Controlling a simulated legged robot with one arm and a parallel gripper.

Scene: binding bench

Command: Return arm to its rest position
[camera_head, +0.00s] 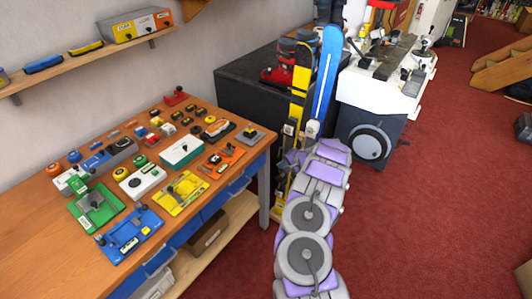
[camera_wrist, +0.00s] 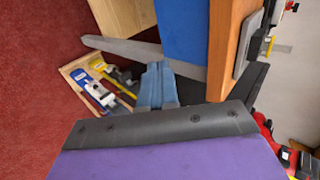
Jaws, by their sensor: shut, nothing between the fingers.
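My arm (camera_head: 318,190) reaches forward from the bottom of the head view, purple and grey, between the workbench and the open floor. Its far end is by the standing skis, where the fingers are hard to make out. In the wrist view, my gripper (camera_wrist: 157,75) shows as blue-grey fingers, closed together and empty. The workbench (camera_head: 40,255) is left of my arm in the head view. Its orange-brown top edge (camera_wrist: 228,45) and blue front show close by in the wrist view.
A blue ski (camera_head: 325,75) and a yellow ski (camera_head: 299,85) stand beyond my arm. A dark cabinet (camera_head: 245,85) and a grey-white machine (camera_head: 372,95) stand behind. Several bindings lie on the bench. Red carpet (camera_head: 430,215) is clear to the right.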

